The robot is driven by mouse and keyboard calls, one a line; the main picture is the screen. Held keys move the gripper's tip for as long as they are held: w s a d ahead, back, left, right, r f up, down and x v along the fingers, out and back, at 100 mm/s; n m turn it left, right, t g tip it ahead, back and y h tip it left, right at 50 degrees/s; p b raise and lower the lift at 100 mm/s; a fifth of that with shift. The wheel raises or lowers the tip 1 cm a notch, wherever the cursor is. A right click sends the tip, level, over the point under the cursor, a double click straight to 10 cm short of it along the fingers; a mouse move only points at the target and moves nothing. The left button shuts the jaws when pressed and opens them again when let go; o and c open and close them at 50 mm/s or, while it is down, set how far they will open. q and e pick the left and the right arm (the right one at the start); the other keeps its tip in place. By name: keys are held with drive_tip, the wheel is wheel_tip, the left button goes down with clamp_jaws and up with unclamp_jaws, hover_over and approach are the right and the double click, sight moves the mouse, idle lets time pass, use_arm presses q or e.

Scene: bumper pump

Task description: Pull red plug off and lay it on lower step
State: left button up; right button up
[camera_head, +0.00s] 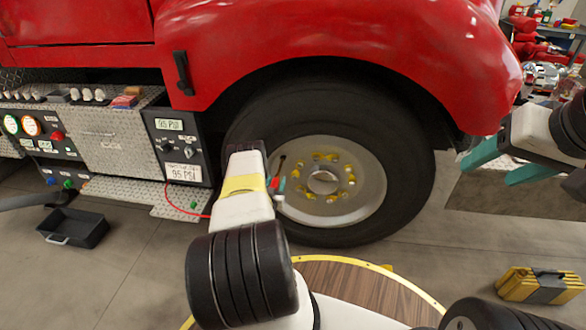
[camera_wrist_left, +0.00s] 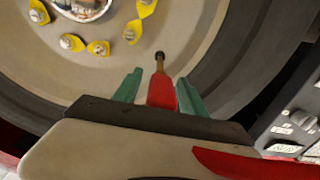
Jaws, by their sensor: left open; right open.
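The red plug (camera_head: 281,185) is at the front wheel, beside my left gripper's fingers. In the left wrist view the red plug (camera_wrist_left: 161,92) lies between the two teal fingers, with a brass stem and dark tip beyond it. My left gripper (camera_wrist_left: 160,88) is open around it; whether a finger touches it is unclear. In the head view the left gripper (camera_head: 274,185) is partly hidden by its own wrist. The lower step (camera_head: 120,190) is a diamond-plate ledge left of the wheel. My right gripper (camera_head: 500,162) is open and empty at the right.
A red hose (camera_head: 188,212) runs from near the gauge panel (camera_head: 176,145) toward the wheel. A small green item (camera_head: 193,205) is on the step's right part. A black bin (camera_head: 72,230) and a yellow-black case (camera_head: 540,286) are on the floor.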

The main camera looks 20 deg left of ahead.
idle(0.8)
use_arm(q)
clamp_jaws()
drive_tip(key=shift+s, duration=0.1)
idle(1.3)
drive_tip(key=shift+v, duration=2.9)
